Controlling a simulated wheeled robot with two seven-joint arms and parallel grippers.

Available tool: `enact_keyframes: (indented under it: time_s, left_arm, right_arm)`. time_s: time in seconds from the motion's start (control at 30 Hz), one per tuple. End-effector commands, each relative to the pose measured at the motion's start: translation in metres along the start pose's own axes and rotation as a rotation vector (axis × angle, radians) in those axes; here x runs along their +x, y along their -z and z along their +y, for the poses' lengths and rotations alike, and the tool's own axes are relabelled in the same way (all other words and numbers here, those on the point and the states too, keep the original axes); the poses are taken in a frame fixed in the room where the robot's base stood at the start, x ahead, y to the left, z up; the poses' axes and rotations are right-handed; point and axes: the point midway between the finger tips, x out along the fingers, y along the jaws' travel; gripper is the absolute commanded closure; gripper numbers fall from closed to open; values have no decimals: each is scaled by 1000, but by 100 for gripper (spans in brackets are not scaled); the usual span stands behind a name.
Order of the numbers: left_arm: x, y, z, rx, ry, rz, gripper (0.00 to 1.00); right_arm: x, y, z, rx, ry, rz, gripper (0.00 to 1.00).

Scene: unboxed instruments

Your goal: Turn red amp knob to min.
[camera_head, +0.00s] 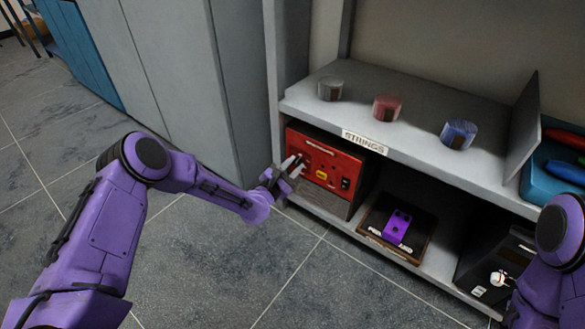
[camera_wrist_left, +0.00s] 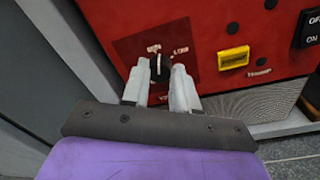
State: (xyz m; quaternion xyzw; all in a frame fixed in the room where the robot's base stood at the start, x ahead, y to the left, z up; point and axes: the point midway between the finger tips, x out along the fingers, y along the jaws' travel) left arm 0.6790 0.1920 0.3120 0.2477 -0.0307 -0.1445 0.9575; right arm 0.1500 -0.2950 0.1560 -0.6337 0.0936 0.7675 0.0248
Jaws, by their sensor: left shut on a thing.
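The red amp (camera_head: 334,160) sits on the lower shelf at its left end, its front facing me. In the left wrist view the red amp (camera_wrist_left: 225,22) fills the upper part. Its black knob (camera_wrist_left: 160,68) sits on a dark square panel with white markings. My left gripper (camera_head: 292,166) is at the left of the amp's front. In the wrist view the left gripper's fingers (camera_wrist_left: 161,75) are on both sides of the knob and shut on it. The knob's pointer is partly hidden. My right arm shows at the lower right, but its gripper is not clearly visible.
A yellow piece (camera_wrist_left: 234,58) and a black switch (camera_wrist_left: 307,28) are on the amp's front. A purple pedal (camera_head: 397,226) on a dark board stands right of the amp. Several string cans, including a red one (camera_head: 387,107), stand on the upper shelf (camera_head: 430,105). A black box (camera_head: 490,262) is at the lower right.

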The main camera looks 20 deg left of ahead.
Motion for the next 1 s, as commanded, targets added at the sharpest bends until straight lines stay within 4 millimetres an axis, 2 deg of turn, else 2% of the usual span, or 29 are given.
enact_keyframes:
  time_s: [0.43,1.0]
  left_arm:
    - [-1,3,1,-249,8,15,100]
    - [-1,2,1,-298,10,16,100]
  right_arm:
    - [4,-9,4,-61,1,-70,100]
    - [4,-11,4,-72,1,-84,100]
